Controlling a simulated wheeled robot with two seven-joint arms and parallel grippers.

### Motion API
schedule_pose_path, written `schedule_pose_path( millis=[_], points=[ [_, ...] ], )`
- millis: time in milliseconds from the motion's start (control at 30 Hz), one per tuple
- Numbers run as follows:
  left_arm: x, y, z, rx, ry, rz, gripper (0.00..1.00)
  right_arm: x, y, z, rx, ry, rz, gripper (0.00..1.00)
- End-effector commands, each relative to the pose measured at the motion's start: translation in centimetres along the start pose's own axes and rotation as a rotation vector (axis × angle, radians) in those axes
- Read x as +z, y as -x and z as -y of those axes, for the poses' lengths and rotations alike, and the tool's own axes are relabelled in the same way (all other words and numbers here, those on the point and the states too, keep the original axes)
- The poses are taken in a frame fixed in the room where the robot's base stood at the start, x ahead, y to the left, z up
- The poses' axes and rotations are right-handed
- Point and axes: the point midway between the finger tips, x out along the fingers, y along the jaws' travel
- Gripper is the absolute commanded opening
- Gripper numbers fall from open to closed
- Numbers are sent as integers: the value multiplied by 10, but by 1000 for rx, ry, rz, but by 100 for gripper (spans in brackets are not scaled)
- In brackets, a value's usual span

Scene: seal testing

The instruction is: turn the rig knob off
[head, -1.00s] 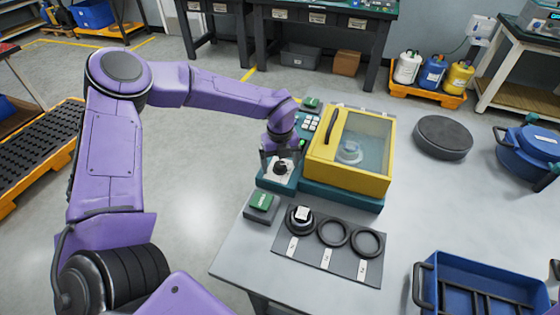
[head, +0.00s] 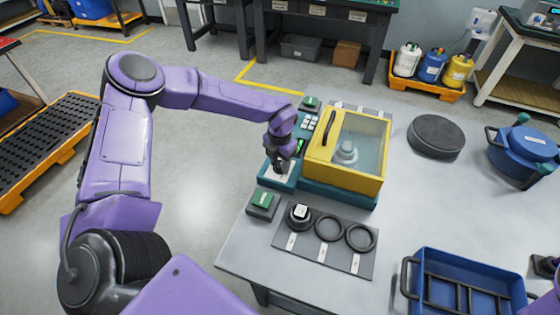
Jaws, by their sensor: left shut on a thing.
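The rig is a teal base with a yellow-framed clear box (head: 347,150) on the grey table. Its knob stands on the pale plate of the teal control panel (head: 278,182) at the box's left. My left gripper (head: 280,168) points down over this plate and is shut on the knob, which the fingers mostly hide. The knob's angle cannot be read. A green light shows on the panel just behind the gripper. My right gripper is not in view; only a bit of purple arm shows at the bottom right edge.
A small box with a green top (head: 263,201) sits just in front of the panel. A dark mat (head: 318,255) holds black rings and a capped part. A blue tray (head: 410,275), a black disc (head: 436,136) and a blue pot (head: 525,150) stand to the right.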

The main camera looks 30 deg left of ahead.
Motion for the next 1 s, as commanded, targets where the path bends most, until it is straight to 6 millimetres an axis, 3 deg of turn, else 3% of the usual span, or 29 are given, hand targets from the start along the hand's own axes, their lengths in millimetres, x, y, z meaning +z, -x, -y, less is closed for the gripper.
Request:
schedule_pose_path(
  millis=[133, 633, 667, 800, 1000],
  points=[
    [0, -2, 0, 0, 53, 1, 13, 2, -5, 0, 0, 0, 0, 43],
    [1, -2, 0, 0, 652, 2, 13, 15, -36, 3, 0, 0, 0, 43],
    [0, 0, 0, 0, 646, 2, 50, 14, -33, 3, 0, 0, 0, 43],
    [0, 1, 0, 1, 643, 1, 90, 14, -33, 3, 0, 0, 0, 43],
    [0, 0, 0, 1, 642, 0, 90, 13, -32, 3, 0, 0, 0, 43]
  ],
)
